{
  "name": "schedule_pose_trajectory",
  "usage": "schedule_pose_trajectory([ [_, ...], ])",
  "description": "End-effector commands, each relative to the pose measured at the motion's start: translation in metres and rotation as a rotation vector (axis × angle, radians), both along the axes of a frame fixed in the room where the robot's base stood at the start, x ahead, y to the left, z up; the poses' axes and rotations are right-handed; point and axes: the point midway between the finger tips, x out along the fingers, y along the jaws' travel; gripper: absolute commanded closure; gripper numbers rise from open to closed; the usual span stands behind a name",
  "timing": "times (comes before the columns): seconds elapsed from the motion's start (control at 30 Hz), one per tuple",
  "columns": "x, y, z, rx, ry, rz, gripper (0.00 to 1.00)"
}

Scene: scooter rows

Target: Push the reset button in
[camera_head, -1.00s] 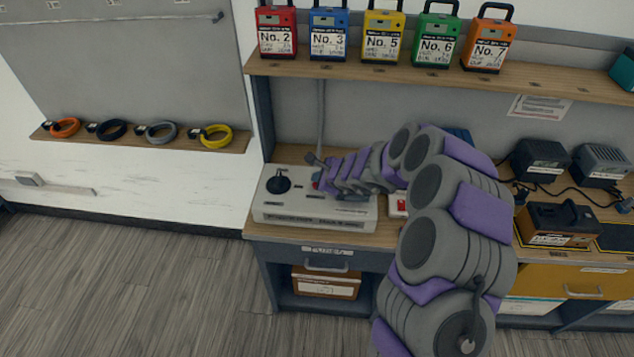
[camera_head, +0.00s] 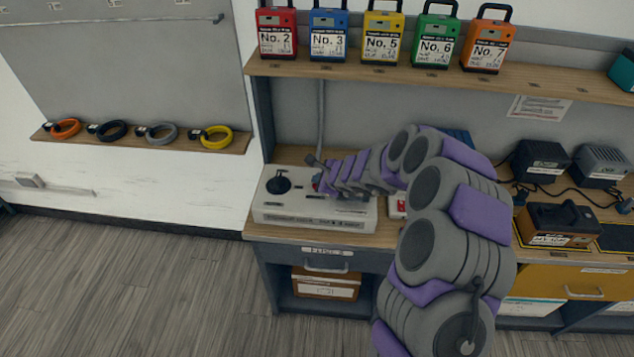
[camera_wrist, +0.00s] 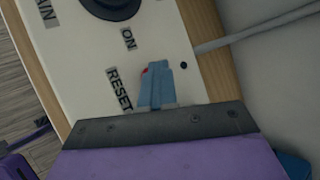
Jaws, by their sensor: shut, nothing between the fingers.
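The white control box (camera_head: 315,215) sits on the wooden bench with a black knob (camera_head: 279,184) at its left. In the wrist view the panel carries a RESET label (camera_wrist: 119,90) and an ON label (camera_wrist: 128,38). A small bit of the red reset button (camera_wrist: 145,71) shows at the edge of my fingertips; the rest is hidden behind them. My gripper (camera_wrist: 156,66) is shut and empty, its blue-grey fingers over the button beside the RESET label. I cannot tell whether they touch it or how far in it is. In the head view my wrist hides most of this spot.
A shelf (camera_head: 400,80) with several numbered, coloured cases hangs above the bench. A red-and-white item (camera_head: 397,206) lies right of the box, close to my arm. Black chargers (camera_head: 540,160) and cables stand farther right. A grey cable (camera_head: 321,115) runs up the wall behind the box.

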Motion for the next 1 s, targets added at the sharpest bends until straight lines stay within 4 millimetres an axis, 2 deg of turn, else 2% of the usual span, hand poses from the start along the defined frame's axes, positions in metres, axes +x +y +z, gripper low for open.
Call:
schedule_pose_trajectory([
  [0.03, -0.008, -0.001, -0.017, -0.009, 0.034, -0.004, 1.00],
  [0.07, -0.008, -0.001, -0.017, -0.009, 0.035, -0.003, 1.00],
  [0.5, -0.002, -0.001, 0.011, -0.006, 0.018, -0.002, 1.00],
  [0.87, -0.001, 0.000, 0.018, -0.002, 0.007, -0.001, 1.00],
  [1.0, -0.001, 0.000, 0.028, -0.001, 0.004, 0.000, 1.00],
])
